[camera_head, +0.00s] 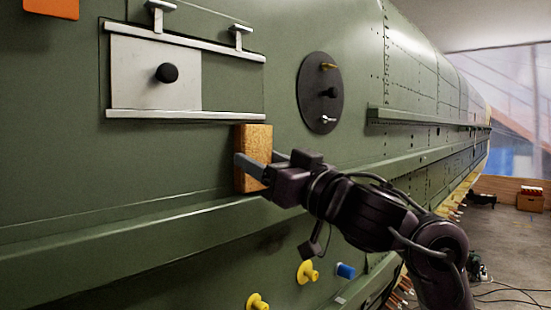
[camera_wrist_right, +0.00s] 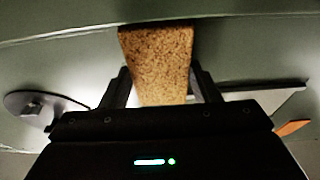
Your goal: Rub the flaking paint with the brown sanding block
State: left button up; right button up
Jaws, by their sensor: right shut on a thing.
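The brown sanding block (camera_head: 257,140) is upright against or very close to the green fuselage skin, just below the right end of the lower rail. My right gripper (camera_head: 255,170) is shut on it, with a finger on each side. In the right wrist view the speckled block (camera_wrist_right: 157,60) sits between the two fingers of the right gripper (camera_wrist_right: 162,90). I cannot make out any flaking paint; the skin behind the block is hidden. My left gripper is not in view.
A grey panel (camera_head: 140,80) with a black knob lies between two rails (camera_head: 185,115). A dark oval plate (camera_head: 312,95) with small handles is to the right. A long ledge (camera_head: 110,228) runs below the block. Yellow knobs (camera_head: 307,272) and a blue plug (camera_head: 346,271) stick out lower down.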

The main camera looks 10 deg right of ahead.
jog(key=shift+s+a, duration=0.15)
jog(key=shift+a, duration=0.1)
jog(key=shift+s+d, duration=0.35)
jog(key=s+d, duration=0.1)
jog(key=s+d+p, duration=0.1)
jog(key=s, duration=0.1)
jog(key=shift+s+d+p, duration=0.35)
jog(key=shift+s+d, duration=0.05)
jog(key=shift+s, duration=0.2)
jog(key=s, duration=0.1)
jog(key=s+d, duration=0.1)
jog(key=shift+s+d+p, duration=0.3)
jog(key=shift+p, duration=0.1)
